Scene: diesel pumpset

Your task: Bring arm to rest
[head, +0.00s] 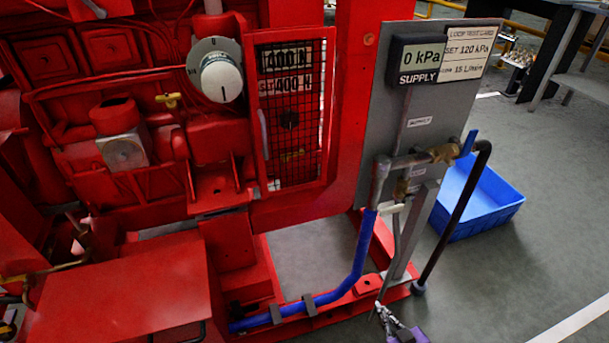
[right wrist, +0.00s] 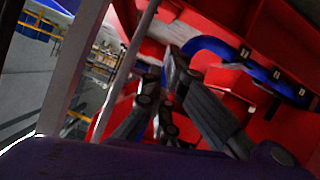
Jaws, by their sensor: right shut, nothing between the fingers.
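My right gripper (head: 381,310) shows at the bottom edge of the head view, with part of its purple wrist. It is low, in front of the red base frame and just below the grey supply panel's post. Its fingers are shut with nothing held. In the right wrist view the gripper (right wrist: 163,75) points toward the red frame and the blue hose (right wrist: 225,52). I cannot tell whether it touches anything. My left gripper is not in view.
The red pumpset (head: 120,230) fills the left. The supply panel (head: 388,128) reads 0 kPa. A blue hose (head: 361,245) and a black hose (head: 450,222) hang near my gripper. A blue crate (head: 468,222) stands behind. Grey floor is free at right.

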